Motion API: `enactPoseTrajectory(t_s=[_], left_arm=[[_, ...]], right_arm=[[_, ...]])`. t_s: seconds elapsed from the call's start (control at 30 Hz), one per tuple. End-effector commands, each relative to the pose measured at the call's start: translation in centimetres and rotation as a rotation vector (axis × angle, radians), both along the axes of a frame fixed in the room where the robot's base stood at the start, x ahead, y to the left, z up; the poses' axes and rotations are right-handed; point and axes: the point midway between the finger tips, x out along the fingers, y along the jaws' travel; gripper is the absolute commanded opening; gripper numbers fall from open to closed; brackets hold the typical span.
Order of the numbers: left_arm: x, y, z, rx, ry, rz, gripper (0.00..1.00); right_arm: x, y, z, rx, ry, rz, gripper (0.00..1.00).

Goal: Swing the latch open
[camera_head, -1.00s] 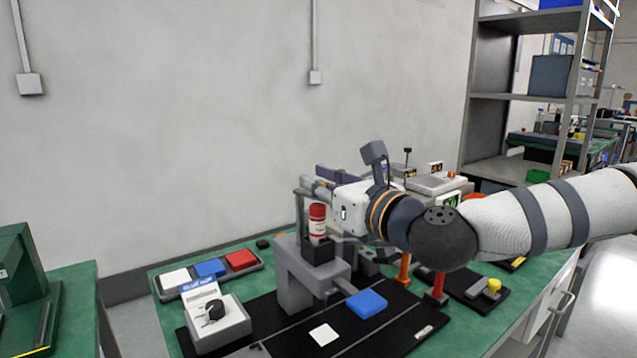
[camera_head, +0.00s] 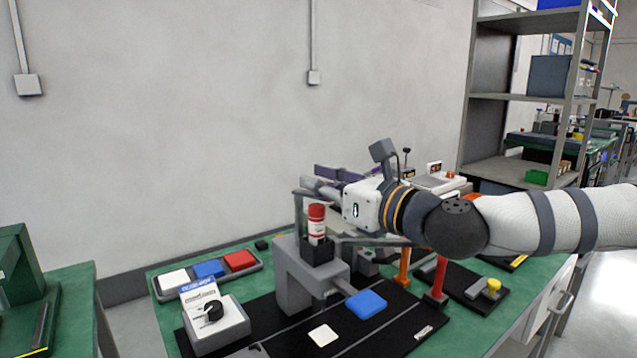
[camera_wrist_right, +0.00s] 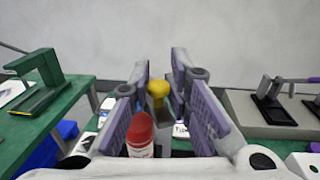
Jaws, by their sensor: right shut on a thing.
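My right gripper (camera_head: 318,186) reaches in from the right, above the bench and behind a red-capped canister (camera_head: 316,222). In the right wrist view its purple-padded fingers (camera_wrist_right: 160,92) stand either side of a yellow-topped handle (camera_wrist_right: 158,90), which it is shut on. I take this handle to be the latch; in the head view it is hidden. The canister's red cap (camera_wrist_right: 139,128) shows low between the fingers in the wrist view. The canister stands upright in a black holder on a grey stand (camera_head: 293,280). My left gripper is not in view.
On the green bench are a tray of coloured blocks (camera_head: 208,270), a white box with a black knob (camera_head: 215,322), a blue block (camera_head: 367,304), and orange (camera_head: 402,268) and red posts (camera_head: 437,280). A tall shelf (camera_head: 490,130) stands behind, right. A wall backs the bench.

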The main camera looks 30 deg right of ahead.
Motion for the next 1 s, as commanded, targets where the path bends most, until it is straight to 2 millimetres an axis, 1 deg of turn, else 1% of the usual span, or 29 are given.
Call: enactPoseTrajectory(t_s=[0.03,0.57,1.0], left_arm=[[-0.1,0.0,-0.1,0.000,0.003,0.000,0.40],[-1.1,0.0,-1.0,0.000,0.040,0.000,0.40],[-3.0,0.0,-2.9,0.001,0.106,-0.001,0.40]], right_arm=[[0.2,-0.5,0.0,0.004,-0.002,-0.005,0.00],[0.8,-1.1,-0.2,0.004,0.000,0.159,0.00],[1.7,-1.6,-0.4,0.003,0.002,0.398,0.00]])
